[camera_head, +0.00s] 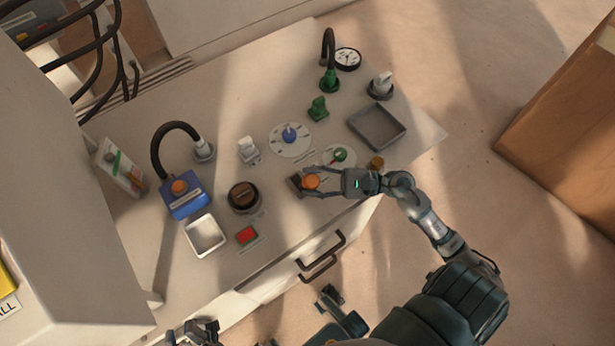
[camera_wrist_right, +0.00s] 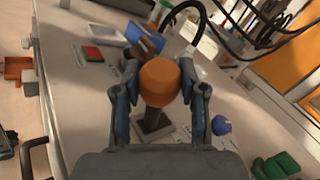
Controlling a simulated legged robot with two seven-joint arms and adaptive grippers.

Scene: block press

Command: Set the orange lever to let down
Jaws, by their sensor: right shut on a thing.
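The orange lever has a round orange knob (camera_head: 311,182) at the front of the bench, right of centre. The knob hides part of the shaft, so the lever's exact tilt is hard to tell. My left gripper (camera_head: 197,331) is at the bottom edge of the head view, away from the bench controls; its fingers are unclear.
Near the lever are a green-knobbed dial (camera_head: 340,155), a blue-knobbed dial (camera_head: 290,138) and a small brown knob (camera_head: 376,162). A dark round knob (camera_head: 243,197), red button (camera_head: 246,235) and white tray (camera_head: 205,236) lie left. A grey tray (camera_head: 377,127) is at right.

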